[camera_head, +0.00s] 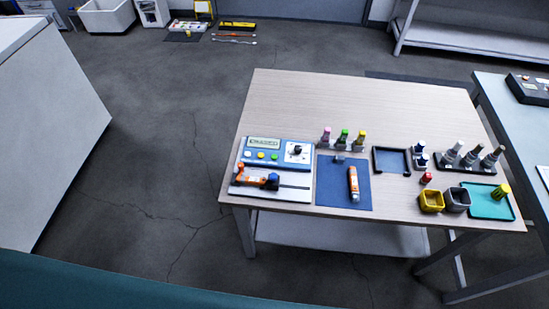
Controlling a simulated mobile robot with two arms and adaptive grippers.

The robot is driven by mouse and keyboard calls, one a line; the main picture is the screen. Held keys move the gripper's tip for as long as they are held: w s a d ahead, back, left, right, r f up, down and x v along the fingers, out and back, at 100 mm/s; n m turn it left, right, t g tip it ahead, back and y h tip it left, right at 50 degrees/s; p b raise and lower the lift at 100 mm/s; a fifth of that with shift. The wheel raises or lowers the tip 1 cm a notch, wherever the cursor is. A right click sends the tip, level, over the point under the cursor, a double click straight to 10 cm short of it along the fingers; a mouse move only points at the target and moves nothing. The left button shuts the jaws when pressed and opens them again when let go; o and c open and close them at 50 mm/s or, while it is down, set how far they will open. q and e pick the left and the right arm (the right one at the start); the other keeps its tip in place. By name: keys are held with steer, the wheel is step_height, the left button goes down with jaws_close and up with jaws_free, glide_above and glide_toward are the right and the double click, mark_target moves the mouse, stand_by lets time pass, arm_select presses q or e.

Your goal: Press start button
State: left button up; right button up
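A blue and white device (279,153) lies at the front left of the wooden table (310,95). Its panel has a small display (264,143), a white button (247,153), a yellow button (260,155) and a green button (274,157). A black knob sits on a white plate (297,150) at its right. No label telling which button is start can be read. Neither of my grippers is in view, and nothing touches the device.
An orange tool (252,177) lies on a white plate before the device. A blue mat (335,198) holds an orange and white tube (353,183). Bottles, trays and yellow and grey cups (431,201) fill the front right. The table's back half is clear.

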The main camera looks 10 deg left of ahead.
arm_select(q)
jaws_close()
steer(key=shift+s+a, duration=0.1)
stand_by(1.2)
